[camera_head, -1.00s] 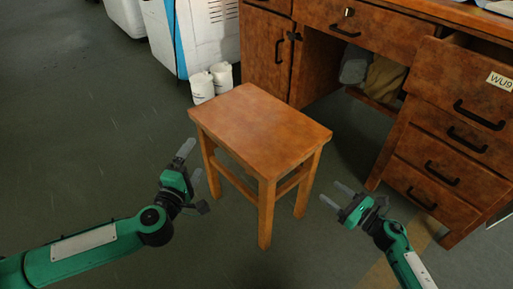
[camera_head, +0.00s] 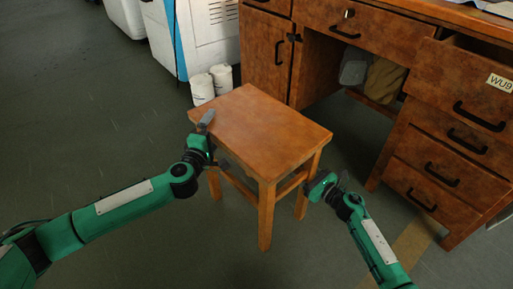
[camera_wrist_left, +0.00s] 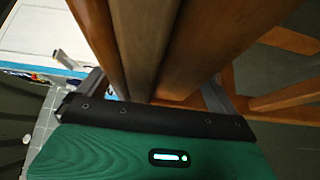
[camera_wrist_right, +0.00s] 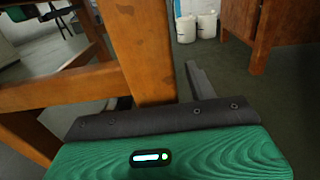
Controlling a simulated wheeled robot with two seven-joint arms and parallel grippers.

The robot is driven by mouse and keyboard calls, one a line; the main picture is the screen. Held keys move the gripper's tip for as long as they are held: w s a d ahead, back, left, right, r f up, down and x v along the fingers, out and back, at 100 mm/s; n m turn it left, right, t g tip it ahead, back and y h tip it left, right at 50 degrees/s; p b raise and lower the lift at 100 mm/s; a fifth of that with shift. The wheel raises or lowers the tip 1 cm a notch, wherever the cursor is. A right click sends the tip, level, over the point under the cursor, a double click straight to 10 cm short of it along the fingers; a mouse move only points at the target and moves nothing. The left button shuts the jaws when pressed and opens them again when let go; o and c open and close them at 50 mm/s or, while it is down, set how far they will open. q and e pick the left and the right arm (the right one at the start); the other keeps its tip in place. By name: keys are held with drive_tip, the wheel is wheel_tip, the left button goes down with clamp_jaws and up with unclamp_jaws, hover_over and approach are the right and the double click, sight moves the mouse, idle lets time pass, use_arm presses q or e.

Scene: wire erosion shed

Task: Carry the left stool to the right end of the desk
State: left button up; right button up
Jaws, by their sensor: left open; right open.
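The wooden stool (camera_head: 262,125) stands upright on the floor in front of the desk (camera_head: 450,165). In the head view my left gripper (camera_head: 207,122) is at the stool's left side, one finger showing against the seat edge. In the left wrist view, stool wood (camera_wrist_left: 150,40) lies between its open fingers (camera_wrist_left: 155,92). My right gripper (camera_head: 328,182) is open, low beside the stool's right legs. In the right wrist view a stool leg (camera_wrist_right: 145,50) stands in front of the palm, left of the one clearly visible finger. Contact with the stool cannot be told.
The desk has drawers on the right and a kneehole holding bags (camera_head: 383,80). Two white containers (camera_head: 211,84) stand behind the stool, near a white machine (camera_head: 205,35). The floor (camera_head: 90,130) at left is clear, and a tan stripe (camera_head: 412,242) runs at front right.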

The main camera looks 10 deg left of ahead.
use_arm(q)
drive_tip(key=shift+w, duration=0.25)
use_arm(e)
drive_tip(key=shift+w+a, duration=0.2)
use_arm(q)
drive_tip(key=c, duration=1.3)
use_arm(e)
clamp_jaws()
use_arm(q)
clamp_jaws()
drive_tip(key=shift+f, duration=0.1)
use_arm(e)
drive_tip(key=shift+d, duration=0.1)
use_arm(q)
drive_tip(key=shift+r, duration=0.3)
use_arm(e)
drive_tip(key=shift+r, duration=0.25)
